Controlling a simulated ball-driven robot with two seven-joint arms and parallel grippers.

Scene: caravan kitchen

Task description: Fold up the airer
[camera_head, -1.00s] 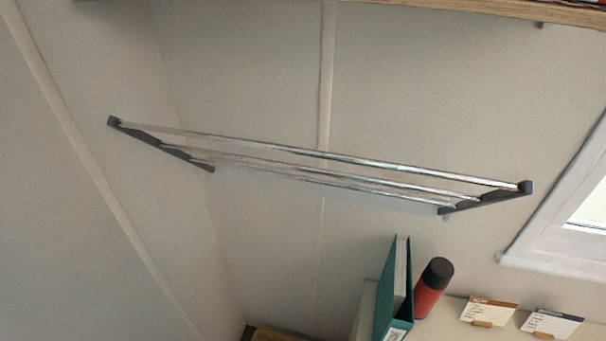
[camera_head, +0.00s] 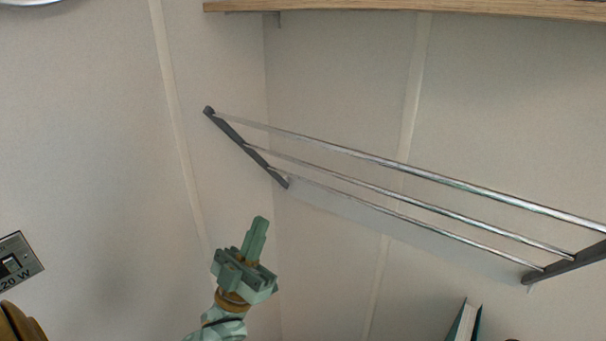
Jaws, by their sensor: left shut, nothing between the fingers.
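The airer (camera_head: 400,190) is mounted on the wall, with several metal rails running between two dark end bars. It stands out from the wall, unfolded. Its left end bar (camera_head: 245,146) is whole in view; its right end bar (camera_head: 570,263) is cut by the picture's right edge. My left gripper (camera_head: 257,232) is shut and empty, pointing up. In the picture it is below the airer's left end and apart from it. My right gripper is not in view.
A wooden shelf (camera_head: 420,8) runs along the top, above the airer. A socket plate (camera_head: 16,262) is on the left wall. The top of a teal binder (camera_head: 464,322) shows at the bottom right. The wall between gripper and airer is clear.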

